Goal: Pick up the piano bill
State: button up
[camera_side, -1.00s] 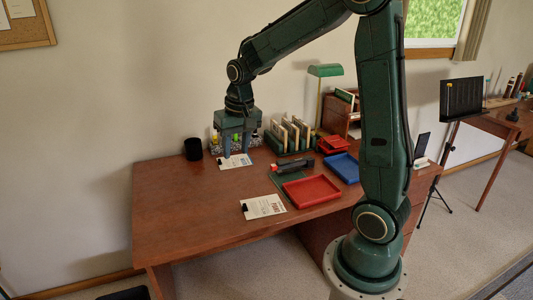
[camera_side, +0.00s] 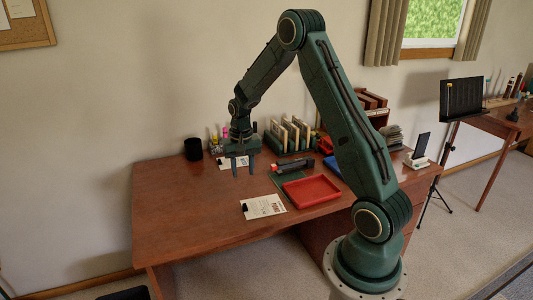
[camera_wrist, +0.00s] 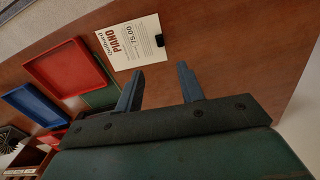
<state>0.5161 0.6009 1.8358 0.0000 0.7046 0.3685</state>
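The piano bill (camera_side: 266,205) is a white sheet with red lettering and a black clip, lying flat on the desk near its front edge. In the wrist view the bill (camera_wrist: 128,42) reads "PIANO" and "75.00", and its clip (camera_wrist: 160,40) is on the edge at right. My gripper (camera_side: 243,172) is open and empty above the desk, behind and a little left of the bill. In the wrist view my gripper (camera_wrist: 160,72) has its fingers spread, with the bill beyond the fingertips and not touched.
A black cup (camera_side: 193,149) and a file rack (camera_side: 290,134) stand at the back. The desk's left side is clear.

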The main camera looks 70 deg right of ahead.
send_over(245, 205)
jog(key=shift+f, duration=4.25)
jog(key=shift+f, duration=0.1)
jog(key=shift+w+f, duration=0.1)
jog(key=shift+f, duration=2.4)
grip_shut()
